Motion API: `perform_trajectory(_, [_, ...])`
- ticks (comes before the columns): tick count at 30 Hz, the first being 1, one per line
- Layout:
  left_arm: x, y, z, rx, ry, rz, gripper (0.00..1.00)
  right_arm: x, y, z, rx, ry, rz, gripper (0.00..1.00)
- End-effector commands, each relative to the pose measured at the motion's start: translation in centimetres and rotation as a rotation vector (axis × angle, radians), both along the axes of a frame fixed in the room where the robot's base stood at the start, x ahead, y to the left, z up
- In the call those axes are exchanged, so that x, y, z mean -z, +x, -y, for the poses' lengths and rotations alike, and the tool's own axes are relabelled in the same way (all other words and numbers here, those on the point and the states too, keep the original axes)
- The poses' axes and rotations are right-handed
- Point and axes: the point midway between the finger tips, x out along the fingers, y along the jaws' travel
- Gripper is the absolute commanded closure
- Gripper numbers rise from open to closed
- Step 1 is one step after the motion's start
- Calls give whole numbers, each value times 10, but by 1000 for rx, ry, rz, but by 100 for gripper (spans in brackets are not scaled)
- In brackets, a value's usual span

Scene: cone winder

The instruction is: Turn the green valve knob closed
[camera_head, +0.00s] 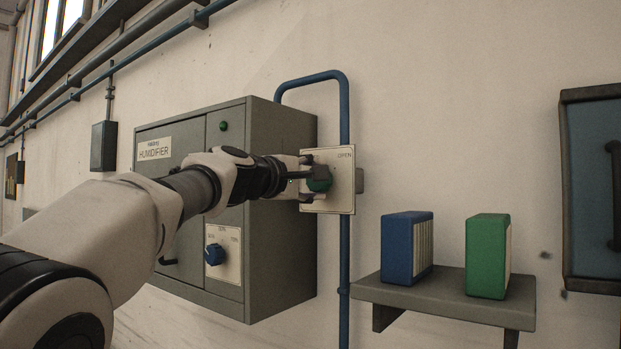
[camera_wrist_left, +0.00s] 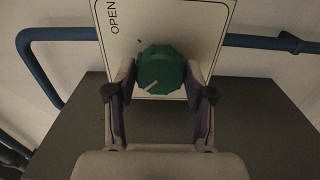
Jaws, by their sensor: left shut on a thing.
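The green valve knob (camera_head: 318,179) sits on a pale plate (camera_head: 346,193) marked OPEN, on the blue pipe beside the humidifier cabinet. In the left wrist view the knob (camera_wrist_left: 160,70) is round and ridged, with a light pointer line towards its lower left. The plate (camera_wrist_left: 190,22) shows behind it. My left gripper (camera_head: 312,178) reaches the knob from the left and partly hides it in the head view. In the left wrist view its fingers (camera_wrist_left: 160,88) are on either side of the knob, shut on it. My right gripper is not in view.
The blue pipe (camera_head: 345,265) runs down the wall. A shelf (camera_head: 445,298) at right holds a blue binder (camera_head: 405,246) and a green binder (camera_head: 487,256).

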Motion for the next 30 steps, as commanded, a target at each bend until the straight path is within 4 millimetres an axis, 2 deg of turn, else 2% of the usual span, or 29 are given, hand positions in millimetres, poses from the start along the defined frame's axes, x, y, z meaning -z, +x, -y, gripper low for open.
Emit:
perform_trajectory(1, [-5,-1,0,-1,-9,4,82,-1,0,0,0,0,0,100])
perform_trajectory(14, [-6,-2,0,-1,-17,0,82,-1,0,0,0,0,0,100])
perform_trajectory(15, [-6,-2,0,-1,-17,0,37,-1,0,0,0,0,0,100])
perform_trajectory(16, [-6,-2,0,-1,-17,0,26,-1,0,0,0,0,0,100])
perform_trajectory(17, [-6,-2,0,-1,-17,0,22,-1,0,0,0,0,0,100])
perform_trajectory(26, [-3,-1,-1,-1,-14,-5,22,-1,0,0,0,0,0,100])
perform_trajectory(30, [-3,-9,-6,0,-14,-6,22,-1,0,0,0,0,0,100])
